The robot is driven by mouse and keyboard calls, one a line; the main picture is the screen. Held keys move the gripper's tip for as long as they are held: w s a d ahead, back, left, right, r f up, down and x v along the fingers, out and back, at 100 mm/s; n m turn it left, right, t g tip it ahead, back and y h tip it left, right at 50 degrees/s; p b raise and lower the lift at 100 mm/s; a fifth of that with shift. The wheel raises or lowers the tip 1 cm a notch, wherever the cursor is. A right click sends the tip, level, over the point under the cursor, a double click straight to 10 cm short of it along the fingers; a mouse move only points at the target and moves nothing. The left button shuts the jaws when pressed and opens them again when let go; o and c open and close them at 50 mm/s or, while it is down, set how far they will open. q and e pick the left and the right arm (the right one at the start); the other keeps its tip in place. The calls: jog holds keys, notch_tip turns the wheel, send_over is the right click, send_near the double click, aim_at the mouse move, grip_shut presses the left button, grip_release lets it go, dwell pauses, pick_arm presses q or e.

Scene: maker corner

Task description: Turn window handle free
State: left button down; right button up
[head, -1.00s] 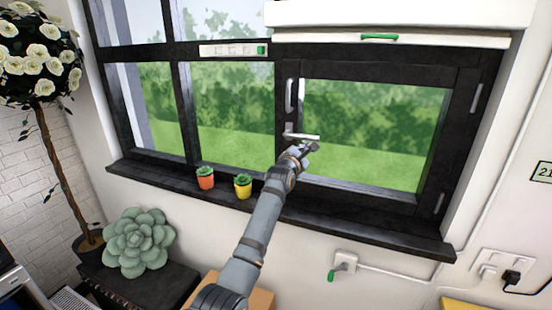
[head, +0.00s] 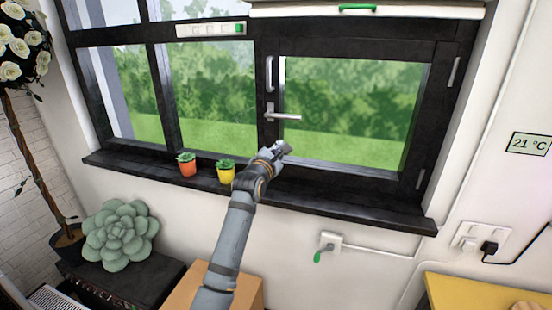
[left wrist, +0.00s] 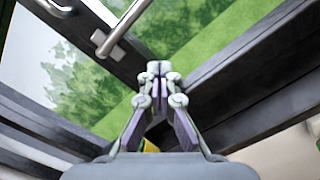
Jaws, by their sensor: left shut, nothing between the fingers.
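The window handle (head: 284,116) is a silver lever on the dark post between the panes. Its lever points right, about level. In the left wrist view the handle (left wrist: 112,42) shows at the upper left. My left gripper (head: 284,149) is below the handle, in front of the lower part of the window, and apart from it in the picture. In the left wrist view its fingertips (left wrist: 160,70) are together, with nothing between them. My right gripper is in neither view.
A silver vertical pull (head: 269,73) is on the post above the handle. An orange pot (head: 187,169) and a yellow pot (head: 226,176) stand on the dark sill (head: 330,203), left of my gripper. A green-levered wall valve (head: 328,242) is below the sill.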

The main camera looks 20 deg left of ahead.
pick_arm(q)
jog(key=s, duration=0.2)
jog(key=shift+s+d, duration=0.1)
jog(key=shift+s, duration=0.25)
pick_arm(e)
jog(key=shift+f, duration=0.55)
pick_arm(q)
jog(key=shift+f, duration=0.1)
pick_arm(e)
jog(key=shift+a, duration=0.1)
